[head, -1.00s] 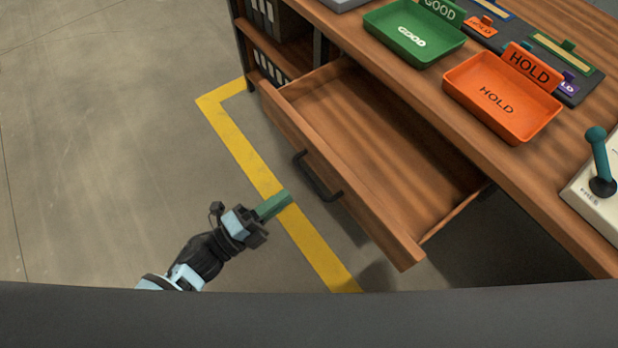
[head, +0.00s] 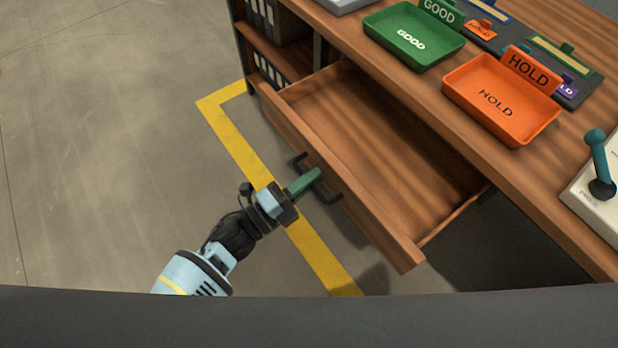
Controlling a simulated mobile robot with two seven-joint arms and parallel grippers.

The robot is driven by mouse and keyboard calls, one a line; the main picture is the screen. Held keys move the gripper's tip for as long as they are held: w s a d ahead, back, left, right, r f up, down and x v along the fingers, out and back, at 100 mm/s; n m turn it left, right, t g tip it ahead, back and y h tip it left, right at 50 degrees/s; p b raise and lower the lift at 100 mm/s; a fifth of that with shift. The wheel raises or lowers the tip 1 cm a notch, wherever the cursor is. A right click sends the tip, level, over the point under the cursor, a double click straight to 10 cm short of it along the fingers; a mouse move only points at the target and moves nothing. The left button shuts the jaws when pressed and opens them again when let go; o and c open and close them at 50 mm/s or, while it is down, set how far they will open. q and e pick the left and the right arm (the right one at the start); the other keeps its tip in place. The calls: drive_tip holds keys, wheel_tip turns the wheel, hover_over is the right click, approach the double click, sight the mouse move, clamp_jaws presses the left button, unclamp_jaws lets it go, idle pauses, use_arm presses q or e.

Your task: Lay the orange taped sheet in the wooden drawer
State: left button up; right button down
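The wooden drawer (head: 400,150) is pulled out from the bench and its visible floor is bare. Its front panel (head: 375,215) carries a dark bar handle (head: 327,193). My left gripper (head: 312,176) comes in from the lower left with its green fingers over the handle in the picture. I cannot tell whether they touch it. The fingers show as one bar, so their opening is unclear. No orange taped sheet can be made out. My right gripper is not in view.
On the bench stand a green GOOD tray (head: 392,45), an orange HOLD tray (head: 465,88) and a dark board with small tabs (head: 583,95). A pale box with a teal lever (head: 597,152) is at the right. The floor at the left is clear.

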use_arm(q)
drive_tip(key=shift+c, duration=0.2)
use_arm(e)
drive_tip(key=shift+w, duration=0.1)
use_arm(q)
clamp_jaws()
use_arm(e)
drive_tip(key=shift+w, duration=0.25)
use_arm(q)
drive_tip(key=v, duration=0.3)
drive_tip(key=r+p+v, duration=0.1)
drive_tip(key=shift+s+a+f, duration=0.1)
drive_tip(key=shift+s+a, duration=0.15)
drive_tip(key=shift+a, duration=0.05)
drive_tip(key=shift+o, duration=0.2)
unclamp_jaws()
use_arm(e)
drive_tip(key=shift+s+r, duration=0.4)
